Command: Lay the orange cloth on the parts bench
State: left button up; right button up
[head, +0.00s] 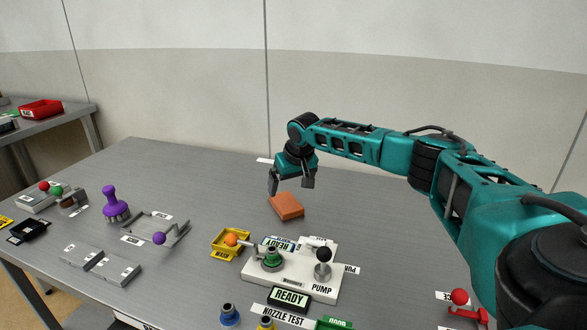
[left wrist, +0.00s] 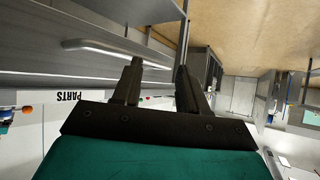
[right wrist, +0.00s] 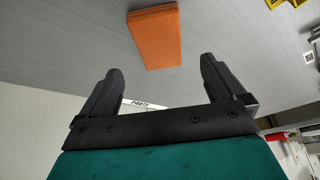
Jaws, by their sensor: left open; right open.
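The orange cloth (head: 286,206) is a folded, flat block lying on the grey bench top, behind the pump plate. It also shows in the right wrist view (right wrist: 155,37), beyond my fingertips. My right gripper (head: 291,183) is open and empty, just behind and above the cloth, apart from it. In the right wrist view its two fingers (right wrist: 161,75) are spread, with nothing between them. My left gripper (left wrist: 160,68) shows only in the left wrist view, open and empty.
The white pump plate (head: 328,276) with knobs and a READY display stands in front of the cloth. A yellow tray (head: 231,246), a purple-handled brush (head: 115,206) and a grey bracket tray (head: 158,229) are to the left. A side bench holds a red bin (head: 41,109). The bench right of the cloth is clear.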

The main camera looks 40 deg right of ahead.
jog(key=v, duration=0.5)
dwell(0.6)
